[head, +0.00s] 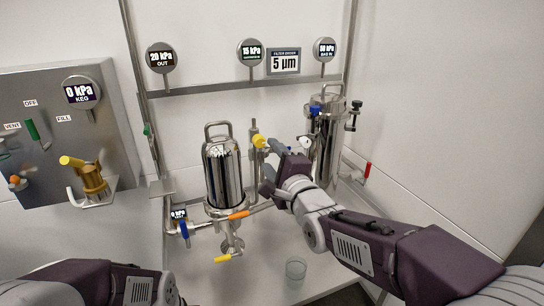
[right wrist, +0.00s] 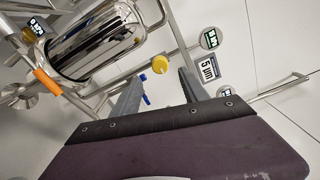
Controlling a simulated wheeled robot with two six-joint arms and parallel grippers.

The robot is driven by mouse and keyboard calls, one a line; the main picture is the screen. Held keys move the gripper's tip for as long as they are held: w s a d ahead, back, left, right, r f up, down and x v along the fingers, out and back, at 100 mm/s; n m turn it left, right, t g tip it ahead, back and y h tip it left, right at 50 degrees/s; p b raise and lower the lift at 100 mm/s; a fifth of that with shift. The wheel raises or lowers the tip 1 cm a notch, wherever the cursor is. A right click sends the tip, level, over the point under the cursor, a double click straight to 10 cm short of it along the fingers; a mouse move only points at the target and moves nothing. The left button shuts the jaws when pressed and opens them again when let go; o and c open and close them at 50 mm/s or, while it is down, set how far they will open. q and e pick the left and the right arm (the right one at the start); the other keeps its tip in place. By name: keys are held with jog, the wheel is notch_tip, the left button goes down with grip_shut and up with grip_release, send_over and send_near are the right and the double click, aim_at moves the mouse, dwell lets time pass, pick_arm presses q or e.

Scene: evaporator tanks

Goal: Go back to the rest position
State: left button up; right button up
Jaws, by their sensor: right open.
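My right arm reaches in from the lower right in the head view. Its gripper (head: 268,166) is up between the two steel tanks, close to a yellow knob (head: 259,141) on a thin upright pipe. In the right wrist view the two grey fingers of this gripper (right wrist: 160,86) stand apart, with nothing clamped between them. The yellow knob (right wrist: 161,62) shows beyond the fingertips, and a small blue handle (right wrist: 146,98) shows past the gap. My left forearm shows at the bottom left of the head view; its gripper is out of the picture.
A steel tank (head: 222,170) with an orange handle (head: 239,215) stands left of the gripper; another tank (head: 325,135) stands behind it at right. A clear glass (head: 295,269) stands on the bench below my right arm. A valve panel (head: 62,130) hangs at left.

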jog(key=s+d+f+n+g+h, duration=0.1)
jog(key=s+d+f+g+h, duration=0.1)
jog(key=d+f, duration=0.35)
jog(key=s+d+f+n+g+h, duration=0.1)
jog(key=s+d+f+g, duration=0.15)
jog(key=f, duration=0.65)
jog(key=s+d+f+n+g+h, duration=0.1)
jog(key=d+f+g+h, duration=0.15)
jog(key=d+f, duration=0.35)
jog(key=s+f+n+g, duration=0.4)
jog(key=s+f+n, duration=0.25)
jog(key=s, duration=0.25)
jog(key=s+f+n+g, duration=0.5)
jog(key=s+f+n, duration=0.15)
jog(key=s, duration=0.35)
notch_tip(320, 180, up, 31)
jog(key=n+p, duration=0.1)
jog(key=p, duration=3)
jog(key=shift+d+r, duration=0.15)
jog(key=shift+r, duration=0.05)
